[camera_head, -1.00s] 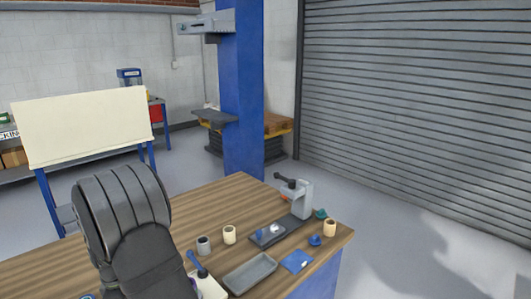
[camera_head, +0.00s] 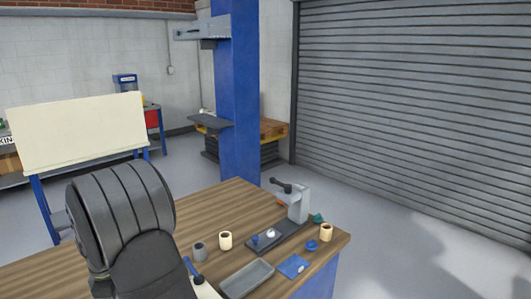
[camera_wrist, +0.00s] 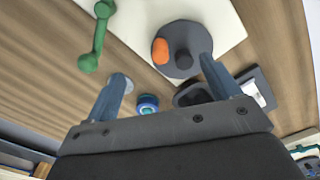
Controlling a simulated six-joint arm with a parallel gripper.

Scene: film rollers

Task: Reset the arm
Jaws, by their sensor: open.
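My gripper (camera_wrist: 163,69) is open in the wrist view, with its two blue-grey fingers wide apart. Nothing is held between them. Beyond the fingers lies a white plate (camera_wrist: 135,25) on the wood table. A dark round piece with an orange part (camera_wrist: 160,50) and a dark knob (camera_wrist: 183,60) sits on it, near the right finger. A green handle (camera_wrist: 97,38) lies at upper left. In the head view my gripper is hidden; only a dark bulky part of my arm shows at lower left.
The wood table (camera_head: 215,205) carries a grey tray (camera_head: 248,278), a grey roller (camera_head: 199,252), cream rollers (camera_head: 225,240) (camera_head: 326,232), a blue pad (camera_head: 292,266) and a grey press (camera_head: 293,203). A blue column (camera_head: 239,90) stands behind. The table's far left part is bare.

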